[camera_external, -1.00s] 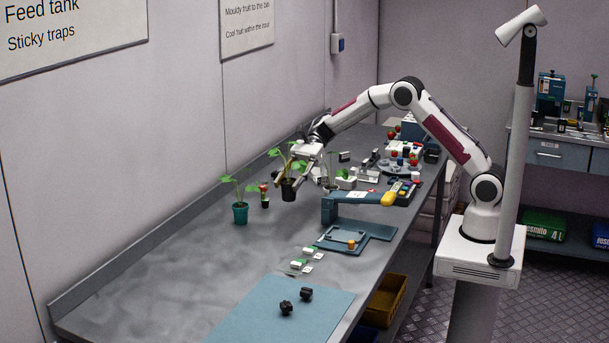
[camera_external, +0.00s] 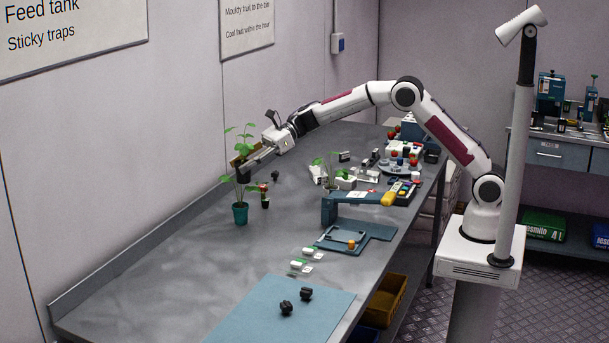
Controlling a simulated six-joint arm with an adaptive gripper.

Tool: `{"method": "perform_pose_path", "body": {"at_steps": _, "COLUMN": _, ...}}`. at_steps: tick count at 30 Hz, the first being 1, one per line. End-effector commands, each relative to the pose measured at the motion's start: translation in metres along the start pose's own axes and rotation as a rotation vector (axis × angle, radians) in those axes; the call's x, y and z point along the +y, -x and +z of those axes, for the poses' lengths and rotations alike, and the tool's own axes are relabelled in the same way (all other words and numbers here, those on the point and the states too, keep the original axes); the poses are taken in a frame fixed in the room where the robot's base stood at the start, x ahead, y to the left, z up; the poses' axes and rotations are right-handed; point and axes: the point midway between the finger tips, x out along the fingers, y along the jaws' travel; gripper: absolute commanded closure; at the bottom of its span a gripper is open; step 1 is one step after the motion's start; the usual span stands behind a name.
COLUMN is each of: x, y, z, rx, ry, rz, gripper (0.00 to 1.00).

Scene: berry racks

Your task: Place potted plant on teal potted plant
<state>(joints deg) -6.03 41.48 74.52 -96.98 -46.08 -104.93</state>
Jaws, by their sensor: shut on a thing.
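The teal potted plant (camera_external: 240,213) stands upright on the bench near the wall, its green leaves partly covered from above. My gripper (camera_external: 248,164) is shut on a potted plant with a dark pot (camera_external: 243,174). It holds this plant above the teal pot, among or just over the teal plant's leaves. The held plant's leaves (camera_external: 246,133) rise above the gripper. Whether the dark pot touches the lower plant cannot be told from this view.
A small dark jar (camera_external: 265,198) stands close right of the teal pot. A small dark thing (camera_external: 275,176) shows behind it. A blue device with a yellow end (camera_external: 352,200) and another plant (camera_external: 331,170) are farther right. The bench left of the teal pot is clear.

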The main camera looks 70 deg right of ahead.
Motion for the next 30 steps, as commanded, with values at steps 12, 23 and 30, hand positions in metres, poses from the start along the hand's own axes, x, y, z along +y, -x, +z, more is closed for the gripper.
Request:
{"method": "perform_pose_path", "body": {"at_steps": 12, "x": -0.044, "y": 0.006, "z": 0.002, "rx": -0.001, "ry": -0.078, "rz": -0.184, "gripper": 0.85}}
{"method": "perform_pose_path", "body": {"at_steps": 23, "x": -0.045, "y": 0.006, "z": 0.001, "rx": -0.001, "ry": -0.080, "rz": -0.190, "gripper": 0.85}}
{"method": "perform_pose_path", "body": {"at_steps": 30, "x": -0.045, "y": 0.001, "z": -0.010, "rx": 0.000, "ry": -0.082, "rz": -0.188, "gripper": 0.85}}
